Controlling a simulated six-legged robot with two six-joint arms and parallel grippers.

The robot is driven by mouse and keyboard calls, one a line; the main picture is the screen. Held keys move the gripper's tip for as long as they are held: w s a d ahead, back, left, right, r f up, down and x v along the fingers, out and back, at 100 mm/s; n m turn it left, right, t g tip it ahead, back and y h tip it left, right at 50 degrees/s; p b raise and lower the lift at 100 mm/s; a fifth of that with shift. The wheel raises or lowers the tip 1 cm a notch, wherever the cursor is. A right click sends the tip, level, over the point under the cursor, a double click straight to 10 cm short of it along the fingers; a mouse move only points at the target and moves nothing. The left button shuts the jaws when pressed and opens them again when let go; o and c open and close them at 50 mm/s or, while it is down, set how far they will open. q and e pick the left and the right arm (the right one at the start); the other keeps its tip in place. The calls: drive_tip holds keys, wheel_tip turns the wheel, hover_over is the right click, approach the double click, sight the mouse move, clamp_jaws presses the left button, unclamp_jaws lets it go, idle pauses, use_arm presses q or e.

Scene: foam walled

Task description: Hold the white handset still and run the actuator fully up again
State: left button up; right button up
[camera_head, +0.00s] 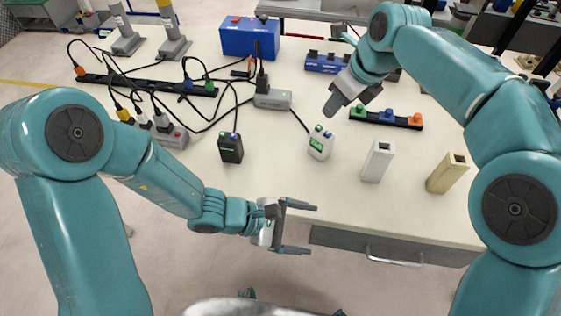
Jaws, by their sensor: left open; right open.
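The white handset (320,144) stands on the pale table near its middle, with a green and a blue button on top and a small green display on its front. My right gripper (350,102) is open above and behind it, apart from it. My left gripper (311,229) is open and empty in front of the table's front edge, apart from the handset. Two upright posts on grey bases, one with a grey top (121,24) and one with a yellow top (169,20), stand at the back left. I cannot tell which is the actuator.
A black handset (231,148) stands left of the white one. A white holder (377,161) and a beige holder (447,173) stand to the right. Dark cables run from power strips (150,84) and a grey box (272,98). A blue box (249,38) sits behind.

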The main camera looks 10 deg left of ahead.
sight(316, 146)
use_arm(q)
drive_tip(key=w+r+n+t, duration=0.1)
drive_tip(key=n, duration=0.1)
drive_tip(key=w+a+r+n+t, duration=0.1)
drive_tip(key=w+n, duration=0.1)
drive_tip(key=w+r+n+t, duration=0.1)
drive_tip(key=w+t, duration=0.1)
drive_tip(key=shift+w+a+r+n+y, duration=0.2)
drive_tip(key=shift+a+r+n+y, duration=0.15)
drive_tip(key=shift+a+n+y, duration=0.05)
drive_tip(key=w+a+r+n+t+y, duration=0.3)
drive_tip(key=w+a+n+t+y, duration=0.15)
drive_tip(key=n, duration=0.25)
drive_tip(key=shift+n+h, duration=0.3)
drive_tip(key=shift+h, duration=0.15)
drive_tip(key=x, duration=1.6)
drive_tip(key=shift+w+a+f, duration=0.1)
drive_tip(key=shift+w+a, duration=0.1)
drive_tip(key=shift+w, duration=0.15)
drive_tip(key=c, duration=1.1)
drive_tip(key=shift+c, duration=0.2)
use_arm(e)
clamp_jaws()
